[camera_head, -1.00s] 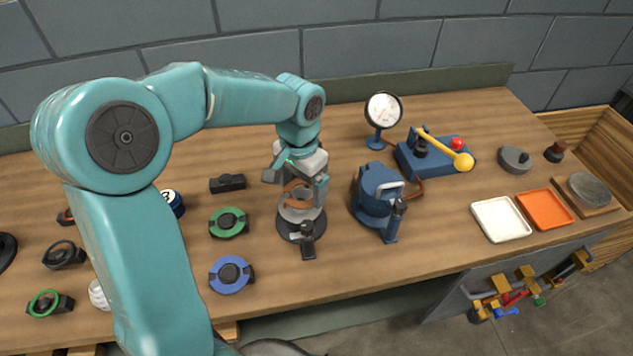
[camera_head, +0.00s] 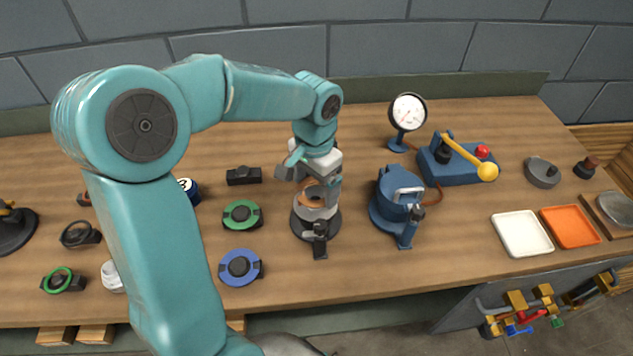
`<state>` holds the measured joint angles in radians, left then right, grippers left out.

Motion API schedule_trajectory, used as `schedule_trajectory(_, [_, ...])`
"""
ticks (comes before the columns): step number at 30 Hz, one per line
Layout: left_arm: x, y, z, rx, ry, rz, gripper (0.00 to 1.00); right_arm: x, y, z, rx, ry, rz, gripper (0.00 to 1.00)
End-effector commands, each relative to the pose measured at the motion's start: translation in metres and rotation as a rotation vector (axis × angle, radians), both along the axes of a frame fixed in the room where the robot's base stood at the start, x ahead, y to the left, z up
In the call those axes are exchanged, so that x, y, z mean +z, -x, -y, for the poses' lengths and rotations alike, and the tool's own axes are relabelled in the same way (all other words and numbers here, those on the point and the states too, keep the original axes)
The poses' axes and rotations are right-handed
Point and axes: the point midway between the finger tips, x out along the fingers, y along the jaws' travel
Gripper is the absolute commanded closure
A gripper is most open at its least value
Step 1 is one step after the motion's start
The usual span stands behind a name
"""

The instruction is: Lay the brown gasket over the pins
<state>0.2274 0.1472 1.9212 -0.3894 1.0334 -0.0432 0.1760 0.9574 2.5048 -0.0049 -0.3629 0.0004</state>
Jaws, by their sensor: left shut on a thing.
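The brown gasket (camera_head: 314,193) is a thin ring between the fingers of my left gripper (camera_head: 314,184). The gripper points down and is shut on it, and its fingers hide part of the ring. Directly below is a grey round casing half (camera_head: 319,213) on a black base with a clamp at the front. The gasket is at or just above the casing's top; I cannot tell whether they touch. The pins are hidden behind the gripper and gasket. My right gripper is not in view.
A blue casing unit (camera_head: 390,209) stands close on the right. A green-ringed part (camera_head: 242,215) and a blue-ringed part (camera_head: 240,267) lie to the left. A gauge (camera_head: 407,112), a blue lever box (camera_head: 458,166) and white (camera_head: 521,233) and orange (camera_head: 568,226) trays are farther right.

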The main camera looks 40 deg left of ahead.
Motion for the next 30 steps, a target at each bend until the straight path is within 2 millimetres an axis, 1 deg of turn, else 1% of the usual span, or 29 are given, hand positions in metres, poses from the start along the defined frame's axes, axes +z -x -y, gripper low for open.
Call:
schedule_trajectory(1, [0.002,-0.002,-0.003,0.003,-0.007,0.007,0.41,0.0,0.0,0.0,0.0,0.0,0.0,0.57])
schedule_trajectory(8, [-0.003,-0.004,-0.003,0.002,-0.008,0.009,0.41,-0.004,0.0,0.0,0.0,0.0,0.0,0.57])
schedule_trajectory(21, [-0.033,-0.002,-0.001,-0.001,-0.006,0.005,0.41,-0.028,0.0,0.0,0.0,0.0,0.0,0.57])
schedule_trajectory(25, [-0.038,-0.002,0.0,-0.001,-0.005,0.005,0.41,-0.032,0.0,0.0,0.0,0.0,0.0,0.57])
schedule_trajectory(30, [-0.038,-0.002,0.0,-0.001,-0.005,0.005,0.41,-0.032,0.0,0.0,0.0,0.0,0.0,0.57])
